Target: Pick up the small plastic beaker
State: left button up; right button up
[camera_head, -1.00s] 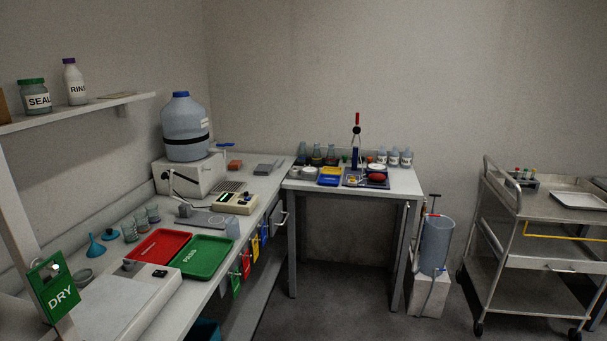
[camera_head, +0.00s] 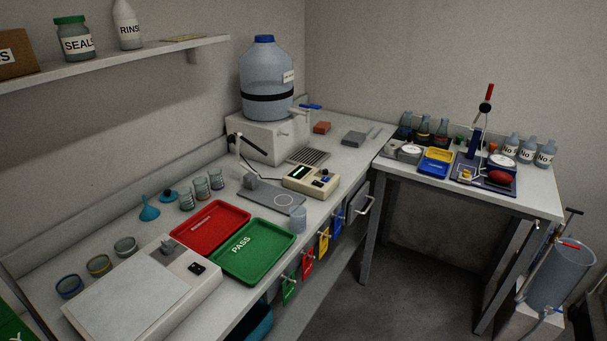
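A small translucent plastic beaker (camera_head: 298,219) stands upright near the front edge of the left bench. It is just right of the green PASS tray (camera_head: 253,252) and in front of a grey plate with a ring mark (camera_head: 272,197). Several small glass beakers with coloured bands (camera_head: 201,188) stand at the back of the bench, behind the red tray (camera_head: 210,227). Neither of my grippers shows in the head view.
A flat white-topped device (camera_head: 140,290) fills the near bench. A control box (camera_head: 311,181) stands behind the beaker. A large blue-capped jug (camera_head: 266,80) sits farther back. Coloured tags (camera_head: 323,240) hang along the bench front. A side table (camera_head: 470,185) and open floor lie right.

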aim_at(298, 214)
jog(key=i+l+u, duration=0.15)
jog(key=l+u, duration=0.2)
jog(key=i+l+u, duration=0.15)
jog(key=l+u, duration=0.5)
jog(key=i+l+u, duration=0.1)
jog(key=l+u, duration=0.25)
jog(key=l, duration=0.2)
